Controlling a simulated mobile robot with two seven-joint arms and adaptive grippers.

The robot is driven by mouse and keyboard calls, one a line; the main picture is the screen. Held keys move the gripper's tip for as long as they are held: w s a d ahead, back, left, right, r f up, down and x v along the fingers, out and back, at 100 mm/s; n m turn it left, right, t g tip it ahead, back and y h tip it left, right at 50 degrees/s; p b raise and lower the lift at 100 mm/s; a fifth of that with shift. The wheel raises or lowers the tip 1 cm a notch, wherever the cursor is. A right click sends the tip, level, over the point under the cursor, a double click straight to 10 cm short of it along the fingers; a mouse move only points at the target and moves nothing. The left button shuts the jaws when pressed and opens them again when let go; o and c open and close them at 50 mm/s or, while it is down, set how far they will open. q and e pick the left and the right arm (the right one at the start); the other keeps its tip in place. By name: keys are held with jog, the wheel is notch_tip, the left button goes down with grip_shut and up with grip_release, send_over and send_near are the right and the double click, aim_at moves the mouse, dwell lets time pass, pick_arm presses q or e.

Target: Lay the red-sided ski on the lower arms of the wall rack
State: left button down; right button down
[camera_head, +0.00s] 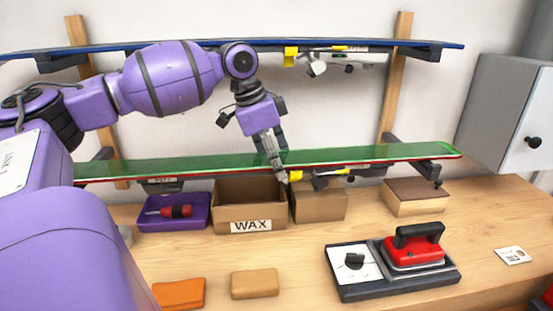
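The red-sided ski (350,158) has a green upward face and a red edge, with its bindings hanging below. It spans the lower arms of the wall rack and looks level. The lower right rack arm (431,171) shows under its right part; the lower left rack arm (104,154) shows behind its left part. Contact with the arms is not clear. My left gripper (276,160) is at the ski's middle, its fingers reaching down over the green face to the front edge. Whether it is closed on the ski is unclear. My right gripper is not in view.
A blue ski (200,44) lies on the upper rack arms. Below stand a purple tray (148,226) with a screwdriver, a WAX box (222,216), another cardboard box (320,208), and a red iron (412,250) on its stand. A grey cabinet (500,110) is at the right.

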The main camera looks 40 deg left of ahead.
dwell(0.9)
pick_arm(q)
jog(key=c, duration=0.7)
grip_release()
jog(key=shift+o, duration=0.4)
jog(key=shift+f, duration=0.1)
jog(key=shift+s+f, duration=0.1)
jog(key=v, duration=1.2)
